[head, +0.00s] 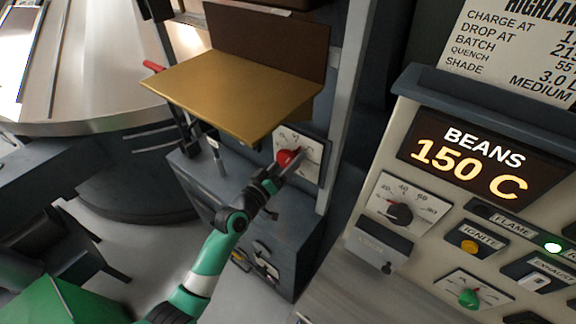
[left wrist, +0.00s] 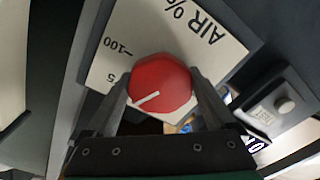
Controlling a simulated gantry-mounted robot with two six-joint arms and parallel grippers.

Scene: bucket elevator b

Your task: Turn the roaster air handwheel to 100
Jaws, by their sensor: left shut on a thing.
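The roaster air handwheel is a red knob (head: 285,158) on a white dial plate (head: 313,172), below the brass-coloured tray on the dark machine. In the left wrist view the red knob (left wrist: 163,76) fills the middle, on the plate (left wrist: 140,33) marked "AIR %". The 100 mark is at upper left, with a partly hidden number ending in 5 below it. The knob's white pointer line faces lower left, away from 100. My left gripper (head: 278,173) is shut on the knob, with one finger on each side in the left wrist view (left wrist: 161,92). My right gripper is not in view.
The brass-coloured tray (head: 230,90) juts out just above the dial. At right is a control panel with a "BEANS 150 C" display (head: 470,160), a black knob (head: 401,214) and a green knob (head: 469,298). A round metal pan (head: 75,115) is at left.

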